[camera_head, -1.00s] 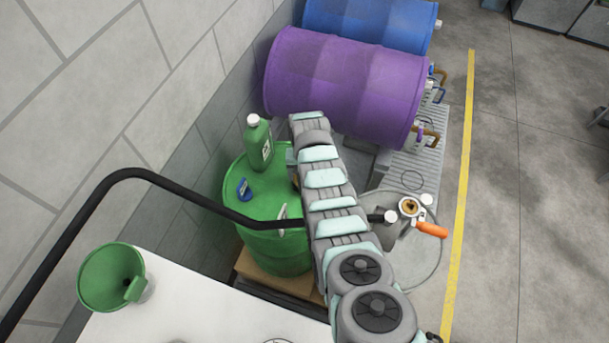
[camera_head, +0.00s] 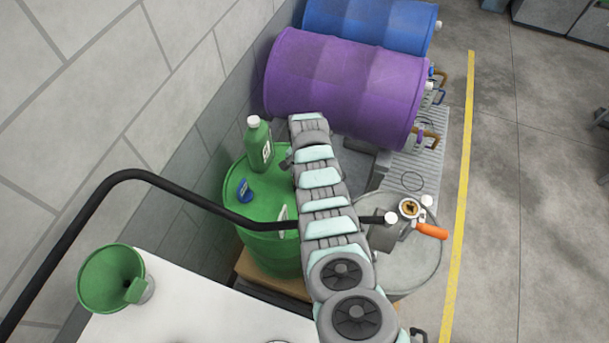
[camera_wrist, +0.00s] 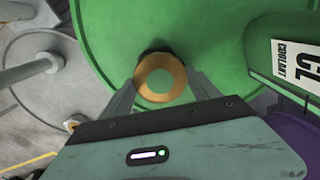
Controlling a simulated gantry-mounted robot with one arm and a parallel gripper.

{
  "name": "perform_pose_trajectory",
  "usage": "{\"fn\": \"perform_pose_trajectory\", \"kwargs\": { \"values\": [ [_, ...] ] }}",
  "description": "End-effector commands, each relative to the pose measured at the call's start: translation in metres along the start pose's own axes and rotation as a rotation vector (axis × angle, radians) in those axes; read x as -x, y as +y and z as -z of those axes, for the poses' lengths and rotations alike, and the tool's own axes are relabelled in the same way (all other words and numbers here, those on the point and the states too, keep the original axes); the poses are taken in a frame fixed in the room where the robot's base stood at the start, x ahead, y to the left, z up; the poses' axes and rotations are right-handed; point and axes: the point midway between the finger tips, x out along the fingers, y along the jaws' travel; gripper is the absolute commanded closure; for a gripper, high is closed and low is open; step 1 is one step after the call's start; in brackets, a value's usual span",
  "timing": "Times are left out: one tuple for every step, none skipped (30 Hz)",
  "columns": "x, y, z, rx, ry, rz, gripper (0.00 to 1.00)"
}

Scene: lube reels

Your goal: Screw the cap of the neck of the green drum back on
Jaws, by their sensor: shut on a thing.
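The green drum (camera_head: 265,200) stands upright by the wall in the head view. Its green top (camera_wrist: 215,50) fills much of the wrist view. My gripper (camera_wrist: 161,78) is shut on the cap (camera_wrist: 160,85), a round brass-coloured piece with a greenish centre. The cap is over a dark round part on the drum's top, likely the neck (camera_wrist: 153,52), mostly hidden beneath it. I cannot tell whether the cap touches the neck or is threaded on it. In the head view my arm hides the cap and most of my gripper.
A green coolant bottle (camera_head: 257,146) and a small blue item (camera_head: 244,190) stand on the drum top. A black hose-like bar (camera_head: 185,195) crosses in front. A purple drum (camera_head: 345,85) lies behind. A grey drum (camera_head: 415,255) with an orange-handled tool (camera_head: 430,231) stands right.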

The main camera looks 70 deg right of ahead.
Motion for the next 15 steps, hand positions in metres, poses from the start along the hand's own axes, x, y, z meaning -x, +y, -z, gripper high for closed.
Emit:
{"fn": "perform_pose_trajectory", "kwargs": {
  "values": [
    [0.0003, 0.0006, 0.0006, 0.000, 0.001, -0.001, 0.74],
    [0.0003, 0.0005, 0.0006, 0.000, 0.001, -0.001, 0.74],
    [0.0003, 0.0005, 0.0006, 0.000, 0.001, -0.001, 0.74],
    [0.0004, 0.0003, 0.0004, -0.004, 0.001, -0.001, 0.74],
    [0.0006, 0.0001, 0.0001, -0.016, 0.000, -0.001, 0.74],
    [0.0009, -0.0002, -0.0006, -0.044, 0.000, -0.002, 0.74],
    [0.0014, -0.0006, -0.0009, -0.078, 0.000, -0.002, 0.74],
    [0.0018, -0.0010, -0.0011, -0.119, 0.000, -0.002, 0.74],
    [0.0019, -0.0012, -0.0008, -0.183, 0.001, -0.002, 0.74],
    [0.0013, -0.0008, -0.0013, -0.233, 0.000, -0.003, 0.74],
    [0.0004, -0.0008, -0.0014, -0.271, 0.000, -0.004, 0.74],
    [0.0012, -0.0011, -0.0005, -0.321, 0.001, -0.003, 0.74],
    [0.0011, -0.0013, -0.0006, -0.353, 0.000, -0.002, 0.74],
    [-0.0003, -0.0012, -0.0003, -0.378, 0.000, -0.002, 0.74],
    [-0.0008, -0.0013, -0.0005, -0.405, 0.001, -0.001, 0.74]
  ]
}}
